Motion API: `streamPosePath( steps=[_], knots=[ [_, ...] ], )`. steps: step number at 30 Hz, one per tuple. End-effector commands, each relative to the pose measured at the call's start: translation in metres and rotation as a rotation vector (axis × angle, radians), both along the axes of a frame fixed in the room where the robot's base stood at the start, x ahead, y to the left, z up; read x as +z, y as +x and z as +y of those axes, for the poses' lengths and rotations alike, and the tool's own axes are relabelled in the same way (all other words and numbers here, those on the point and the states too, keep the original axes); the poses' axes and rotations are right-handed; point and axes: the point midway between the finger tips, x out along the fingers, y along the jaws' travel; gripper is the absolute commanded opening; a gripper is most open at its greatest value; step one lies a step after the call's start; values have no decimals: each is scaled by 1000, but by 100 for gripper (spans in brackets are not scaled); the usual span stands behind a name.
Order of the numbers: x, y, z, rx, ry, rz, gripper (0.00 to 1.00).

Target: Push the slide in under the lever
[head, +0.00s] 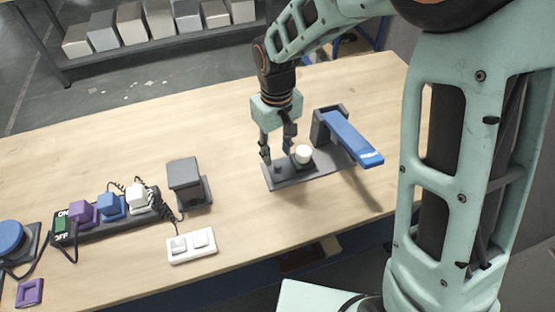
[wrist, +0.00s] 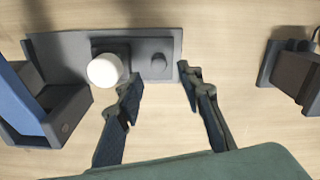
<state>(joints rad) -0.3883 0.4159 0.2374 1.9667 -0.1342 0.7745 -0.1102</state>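The slide appears to be a dark block (wrist: 112,48) with a round white knob (head: 303,154) on top, sitting on a dark grey base plate (head: 286,180). A small dark peg (head: 278,168) stands on the plate to the knob's left. The blue lever (head: 352,138) reaches out from a dark bracket (head: 322,124), to the right of the knob; the knob is not under it. My gripper (head: 277,152) is open and empty, pointing down at the plate. In the wrist view, its fingertips (wrist: 158,82) are apart, one close to the white knob (wrist: 105,70). Contact cannot be told.
A dark box-shaped device (head: 185,178) stands to the left, beside a white two-button switch (head: 191,245). A power strip (head: 105,218) with coloured plugs and cables lies farther left. The wooden table is clear behind the plate.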

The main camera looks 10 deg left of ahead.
Motion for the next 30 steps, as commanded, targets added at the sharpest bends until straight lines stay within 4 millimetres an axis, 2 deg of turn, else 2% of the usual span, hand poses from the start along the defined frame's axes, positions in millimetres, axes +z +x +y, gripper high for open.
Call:
streamPosePath(
  steps=[3,9,20,30],
  knots=[
    [-22,-1,-1,0,-2,3,34],
    [-46,0,0,0,-1,1,34],
    [-51,0,0,0,0,-1,34],
    [-51,1,0,0,0,-1,0]
  ],
)
